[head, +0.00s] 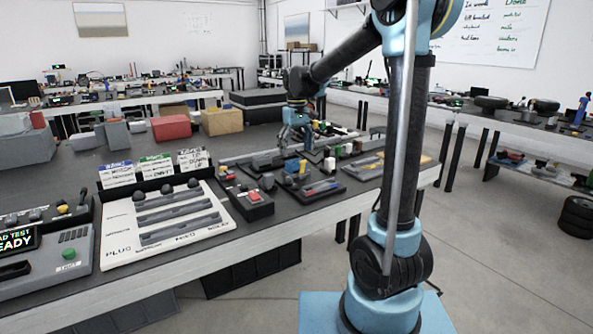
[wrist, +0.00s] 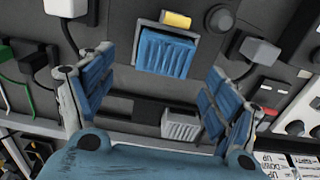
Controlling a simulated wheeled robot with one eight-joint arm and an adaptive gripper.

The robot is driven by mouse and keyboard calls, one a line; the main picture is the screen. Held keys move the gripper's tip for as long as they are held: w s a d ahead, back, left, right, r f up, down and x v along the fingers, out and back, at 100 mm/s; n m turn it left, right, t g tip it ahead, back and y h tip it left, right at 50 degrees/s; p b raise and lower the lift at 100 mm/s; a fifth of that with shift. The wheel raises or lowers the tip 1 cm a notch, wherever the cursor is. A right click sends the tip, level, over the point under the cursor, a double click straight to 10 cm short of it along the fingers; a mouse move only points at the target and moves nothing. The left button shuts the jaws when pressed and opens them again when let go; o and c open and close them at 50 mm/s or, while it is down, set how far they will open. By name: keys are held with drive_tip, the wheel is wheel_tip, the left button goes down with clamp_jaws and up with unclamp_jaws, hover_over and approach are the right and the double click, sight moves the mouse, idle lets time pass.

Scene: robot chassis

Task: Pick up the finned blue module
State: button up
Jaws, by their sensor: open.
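The finned blue module (wrist: 167,53) shows in the wrist view at the upper middle, seated in a dark grey holder with a yellow block (wrist: 175,19) at its top edge. My gripper (wrist: 158,66) is open and empty. Its two blue-padded fingers stand to the left and right of the module in the picture, apart from it. In the head view my gripper (head: 297,139) hangs over the far part of the bench, above small parts. A small blue piece shows just below it there, but I cannot tell whether it is the module.
A grey finned block (wrist: 181,125) sits nearer my palm in the wrist view. Cables with grey plugs (wrist: 254,50) and a dark round knob (wrist: 220,18) are close by. The bench (head: 165,262) also carries a white slotted panel (head: 160,222) and red and tan boxes.

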sight(296, 161)
drive_tip(key=shift+s+f, duration=0.15)
drive_tip(key=shift+f, duration=1.35)
drive_tip(key=shift+s+f, duration=0.1)
drive_tip(key=shift+f, duration=1.4)
drive_tip(key=c, duration=1.3)
